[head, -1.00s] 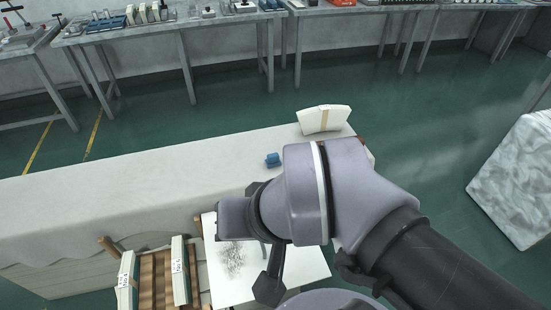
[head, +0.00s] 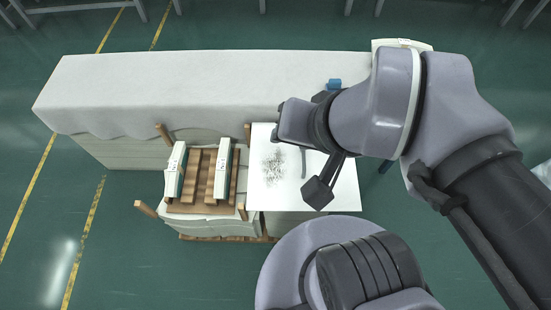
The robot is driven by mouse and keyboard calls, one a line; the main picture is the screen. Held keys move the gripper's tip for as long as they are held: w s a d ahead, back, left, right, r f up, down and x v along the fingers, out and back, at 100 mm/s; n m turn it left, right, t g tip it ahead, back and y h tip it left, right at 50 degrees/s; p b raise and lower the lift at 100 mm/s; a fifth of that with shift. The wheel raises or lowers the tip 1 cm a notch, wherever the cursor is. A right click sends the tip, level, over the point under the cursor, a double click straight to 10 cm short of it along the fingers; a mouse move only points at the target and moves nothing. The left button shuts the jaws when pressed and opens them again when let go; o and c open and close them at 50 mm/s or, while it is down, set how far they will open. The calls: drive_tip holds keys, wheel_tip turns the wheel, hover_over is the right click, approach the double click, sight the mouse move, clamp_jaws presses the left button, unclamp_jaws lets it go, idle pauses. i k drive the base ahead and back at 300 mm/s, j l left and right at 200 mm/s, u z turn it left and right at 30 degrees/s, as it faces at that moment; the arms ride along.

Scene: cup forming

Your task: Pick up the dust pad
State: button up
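A small blue block (head: 335,84), which may be the dust pad, lies on the long pale bench top near its right end, just beyond my wrist. No other thing in view looks like a pad. My gripper (head: 318,192) shows only as a dark part below the wrist, over the white board (head: 345,195). My wrist hides most of it, so I cannot tell whether its fingers are open or shut. The blue block is apart from it. A pile of small grey bits (head: 273,170) lies on the board next to a dark curved strip (head: 304,163).
The pale bench (head: 190,85) runs across the back, mostly bare. A wooden slatted rack (head: 198,190) with two labelled pale-and-green blocks stands left of the board. A cream block (head: 392,43) sits at the bench's right end. Green floor (head: 110,240) is free at left.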

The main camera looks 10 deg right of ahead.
sight(333, 85)
drive_tip(key=l+u, duration=0.4)
drive_tip(key=l, duration=1.35)
drive_tip(key=i+l+u, duration=0.3)
drive_tip(key=i+l, duration=0.5)
